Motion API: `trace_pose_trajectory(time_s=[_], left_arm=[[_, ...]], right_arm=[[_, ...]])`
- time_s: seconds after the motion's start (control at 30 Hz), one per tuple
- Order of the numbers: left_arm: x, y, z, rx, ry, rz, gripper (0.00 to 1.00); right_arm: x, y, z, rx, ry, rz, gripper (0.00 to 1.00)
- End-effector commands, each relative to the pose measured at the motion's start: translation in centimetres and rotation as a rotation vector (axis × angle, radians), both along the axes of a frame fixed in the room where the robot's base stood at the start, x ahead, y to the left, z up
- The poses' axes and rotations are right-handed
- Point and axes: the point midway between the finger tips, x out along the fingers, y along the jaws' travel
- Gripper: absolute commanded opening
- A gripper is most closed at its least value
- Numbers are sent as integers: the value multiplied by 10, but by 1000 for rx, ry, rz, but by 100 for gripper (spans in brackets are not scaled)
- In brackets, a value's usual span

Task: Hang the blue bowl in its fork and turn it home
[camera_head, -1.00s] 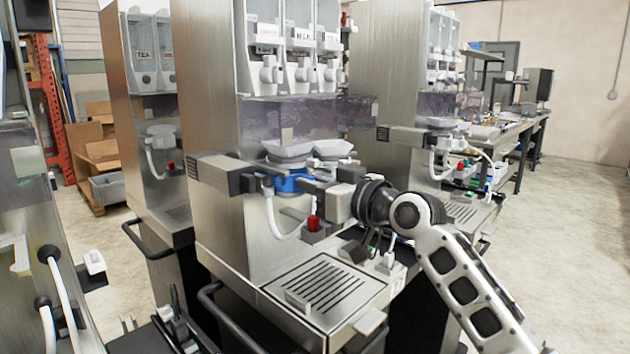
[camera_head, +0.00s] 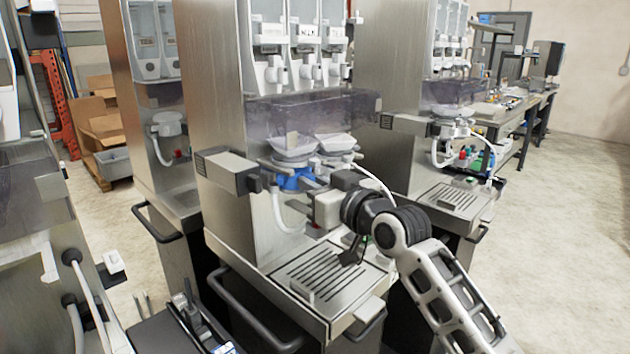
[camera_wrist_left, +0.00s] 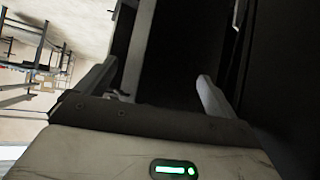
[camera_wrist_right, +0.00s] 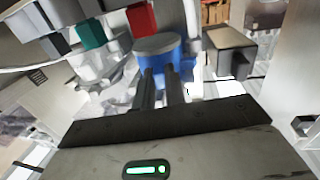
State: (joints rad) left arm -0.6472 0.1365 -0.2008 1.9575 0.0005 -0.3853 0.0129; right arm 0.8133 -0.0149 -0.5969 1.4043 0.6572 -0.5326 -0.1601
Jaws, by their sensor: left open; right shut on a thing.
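The blue bowl (camera_head: 297,181) is at the dispenser's side arm, just below the white funnels; only part of it shows. Its blue side also shows in the right wrist view (camera_wrist_right: 183,70), under a grey round top. My right gripper (camera_head: 312,200) comes in from the right at the bowl. In the right wrist view its fingers (camera_wrist_right: 163,88) are close together, shut at the bowl. The fork is largely hidden by the bowl and gripper, so I cannot tell how the bowl sits in it. My left gripper (camera_wrist_left: 160,88) is open and empty in the left wrist view.
White funnels (camera_head: 292,146) hang close above the bowl. A grey block arm (camera_head: 228,172) juts out at its left. A slotted drip tray (camera_head: 318,272) lies below, and a white hose (camera_head: 372,178) curves behind the gripper. A similar dispenser (camera_head: 385,90) stands at the right.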

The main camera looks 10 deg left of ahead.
Motion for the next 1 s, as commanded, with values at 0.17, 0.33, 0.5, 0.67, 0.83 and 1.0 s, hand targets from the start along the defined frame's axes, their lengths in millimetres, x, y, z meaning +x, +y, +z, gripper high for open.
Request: trace_pose_trajectory(time_s=[0.17,0.33,0.5,0.67,0.83,1.0], left_arm=[[0,0,3,0,2,1,94],[-1,0,12,-1,1,1,94],[-1,0,17,-3,-2,1,94],[0,-1,18,-4,-4,0,94],[0,-1,17,-4,-3,0,94],[-1,-1,16,-4,-1,-1,94]], right_arm=[[-1,2,2,3,0,-10,0],[-3,4,2,2,1,-48,0],[-6,8,1,6,0,-97,0],[-7,8,1,3,0,-152,0],[-7,8,1,1,-1,-158,0],[-8,10,1,2,-1,-168,0]])
